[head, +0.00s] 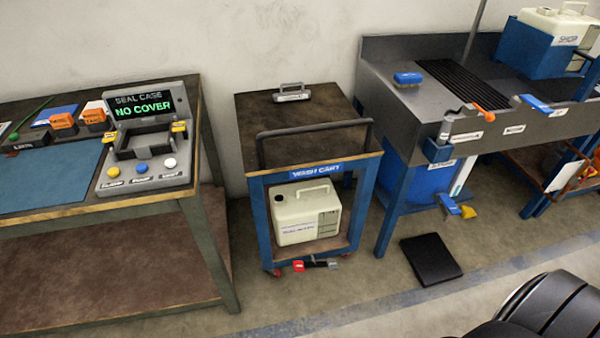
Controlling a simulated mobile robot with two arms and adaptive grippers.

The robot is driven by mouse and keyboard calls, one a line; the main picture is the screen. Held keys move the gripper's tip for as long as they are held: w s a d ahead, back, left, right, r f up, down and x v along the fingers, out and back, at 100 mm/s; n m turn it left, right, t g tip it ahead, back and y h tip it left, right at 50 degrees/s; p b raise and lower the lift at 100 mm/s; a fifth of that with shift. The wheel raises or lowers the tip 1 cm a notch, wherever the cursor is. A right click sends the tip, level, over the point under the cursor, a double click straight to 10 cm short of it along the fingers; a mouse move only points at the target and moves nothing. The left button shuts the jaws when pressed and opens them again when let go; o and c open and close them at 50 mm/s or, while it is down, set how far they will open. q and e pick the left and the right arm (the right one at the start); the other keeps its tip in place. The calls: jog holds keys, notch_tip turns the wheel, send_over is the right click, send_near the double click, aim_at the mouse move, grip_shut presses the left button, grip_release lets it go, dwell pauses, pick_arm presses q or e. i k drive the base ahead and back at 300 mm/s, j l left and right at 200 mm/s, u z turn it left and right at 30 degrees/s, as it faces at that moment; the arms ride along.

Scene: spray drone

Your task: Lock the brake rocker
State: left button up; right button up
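The wash cart (317,169) stands in the middle, with a brown top, blue legs and a black push handle. Low at its front edge, near the floor, is a small pedal-like part, which looks like the brake rocker (316,264). It has a red end on the left, a dark middle and a greyish end on the right. It is too small to tell which end is pressed down.
A cream jug (306,213) stands on the cart's lower shelf. A workbench (190,207) with a seal case device (143,140) is at left. A sink unit (400,130) is at right. A black pad (431,260) lies on the floor. Floor before the cart is clear.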

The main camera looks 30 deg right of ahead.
aim_at(299, 265)
jog(key=l+z, duration=0.1)
jog(key=z, duration=0.85)
